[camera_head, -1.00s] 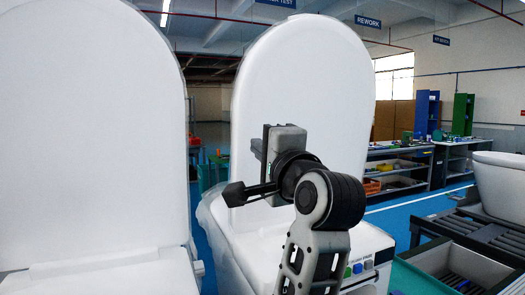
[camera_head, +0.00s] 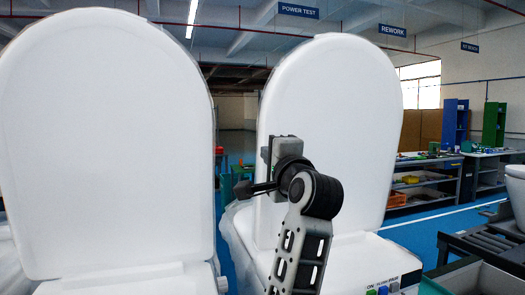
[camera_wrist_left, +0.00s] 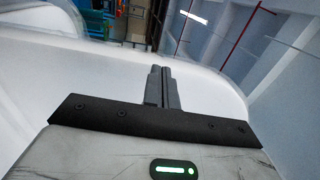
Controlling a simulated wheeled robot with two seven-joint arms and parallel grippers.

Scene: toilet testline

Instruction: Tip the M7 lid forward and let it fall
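Two tall white toilet lids stand upright, one at the left (camera_head: 105,150) and one at the right (camera_head: 340,130). No M7 label is readable, so I cannot tell by label which is M7. My left gripper (camera_head: 284,152) is in front of the right lid, near its left edge. In the head view its fingers are hidden behind its body. In the left wrist view the left gripper's fingers (camera_wrist_left: 160,87) lie together, with nothing seen between them, against a white surface (camera_wrist_left: 110,75); contact is unclear. My right gripper is out of view.
Coloured buttons (camera_head: 383,290) sit on the right toilet's base. A dark roller stand (camera_head: 480,243) with a white bowl is at the right edge. Shelves and workbenches (camera_head: 425,175) stand behind. A narrow gap separates the two lids.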

